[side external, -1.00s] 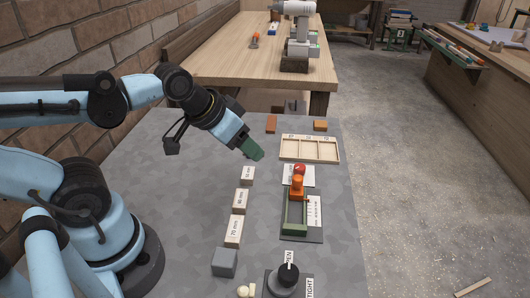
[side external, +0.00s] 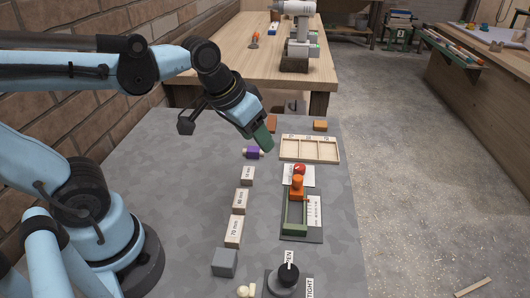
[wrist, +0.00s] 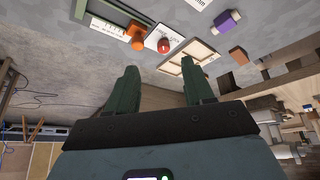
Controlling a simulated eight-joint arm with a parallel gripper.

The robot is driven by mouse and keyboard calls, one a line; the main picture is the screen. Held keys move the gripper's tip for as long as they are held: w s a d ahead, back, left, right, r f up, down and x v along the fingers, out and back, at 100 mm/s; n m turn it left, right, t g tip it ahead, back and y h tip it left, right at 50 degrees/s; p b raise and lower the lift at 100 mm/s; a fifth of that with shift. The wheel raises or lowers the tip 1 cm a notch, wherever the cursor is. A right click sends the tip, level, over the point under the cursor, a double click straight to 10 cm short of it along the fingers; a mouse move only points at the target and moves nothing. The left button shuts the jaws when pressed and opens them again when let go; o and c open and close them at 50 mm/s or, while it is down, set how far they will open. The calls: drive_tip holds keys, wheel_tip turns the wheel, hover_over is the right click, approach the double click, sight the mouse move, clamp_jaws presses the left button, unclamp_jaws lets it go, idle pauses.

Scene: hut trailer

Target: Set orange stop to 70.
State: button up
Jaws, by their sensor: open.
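The orange stop (side external: 297,187) sits at the far end of a green-railed fixture (side external: 287,217) with a white scale label beside it. The stop also shows in the wrist view (wrist: 136,32), at the upper left. A red knob (side external: 300,169) stands on a white card just beyond the stop. Blocks marked 70 mm (side external: 234,231) and 80 mm (side external: 240,200), plus a smaller marked block (side external: 247,176), lie in a row left of the fixture. My gripper (wrist: 160,85) is open and empty, with green fingers, raised above the table's far part, beyond the stop.
A divided wooden tray (side external: 310,149) lies beyond the fixture, with a purple piece (side external: 253,153) to its left. A grey block (side external: 224,262) and a black-topped knob (side external: 288,274) with OPEN and TIGHT labels are at the near end. The grey table between my base and the blocks is clear.

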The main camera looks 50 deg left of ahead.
sight(298, 177)
drive_tip(key=w+d+n+g, duration=0.1)
drive_tip(key=w+d+g, duration=0.4)
drive_tip(key=w, duration=0.3)
wheel_tip(298, 177, down, 11)
drive_tip(key=shift+w+f, duration=0.1)
drive_tip(key=shift+f, duration=0.1)
idle(0.4)
clamp_jaws()
idle(0.4)
